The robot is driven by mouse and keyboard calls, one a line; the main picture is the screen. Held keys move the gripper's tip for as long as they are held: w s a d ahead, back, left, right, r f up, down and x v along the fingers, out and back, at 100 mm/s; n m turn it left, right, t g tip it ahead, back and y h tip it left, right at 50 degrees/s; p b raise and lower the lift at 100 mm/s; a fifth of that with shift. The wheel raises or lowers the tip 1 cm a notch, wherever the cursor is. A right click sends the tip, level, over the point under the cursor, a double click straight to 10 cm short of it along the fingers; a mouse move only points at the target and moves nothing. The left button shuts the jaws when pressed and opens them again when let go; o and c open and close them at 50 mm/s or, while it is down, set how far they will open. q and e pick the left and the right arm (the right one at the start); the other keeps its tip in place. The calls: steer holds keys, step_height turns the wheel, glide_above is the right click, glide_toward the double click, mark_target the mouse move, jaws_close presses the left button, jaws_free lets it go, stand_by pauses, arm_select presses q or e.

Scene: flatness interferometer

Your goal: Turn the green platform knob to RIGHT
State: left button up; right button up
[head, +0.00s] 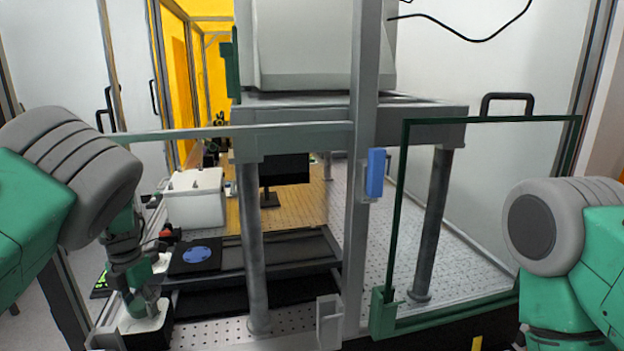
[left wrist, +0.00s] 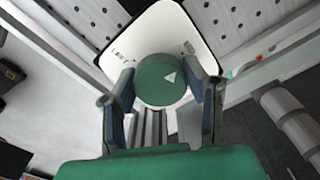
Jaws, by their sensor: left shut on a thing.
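The green platform knob (left wrist: 160,83) is round, with a white triangle on its top face. It sits on a white plate (left wrist: 160,28) that bears the word LEFT to the upper left of the knob and a small mark to its upper right. My left gripper (left wrist: 163,94) is shut on the knob, one finger on each side. In the head view my left gripper (head: 140,298) reaches down to the white plate (head: 144,321) at lower left, and little of the knob can be made out. My right gripper is out of view.
A green-framed clear door (head: 396,210) and a grey post (head: 364,100) with a blue block (head: 376,172) stand at the front. Behind are a dark stage with a blue disc (head: 197,255), a white box (head: 196,198) and a perforated table (head: 345,225).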

mark_target(140, 303)
arm_select(q)
steer(key=shift+w+r, duration=0.1)
steer(key=shift+r, duration=0.05)
steer(key=o, duration=0.9)
step_height(140, 303, up, 4)
steer(key=p, duration=0.3)
steer(key=shift+r+p, duration=0.2)
steer(key=shift+p, duration=0.2)
steer(key=shift+r, duration=0.75)
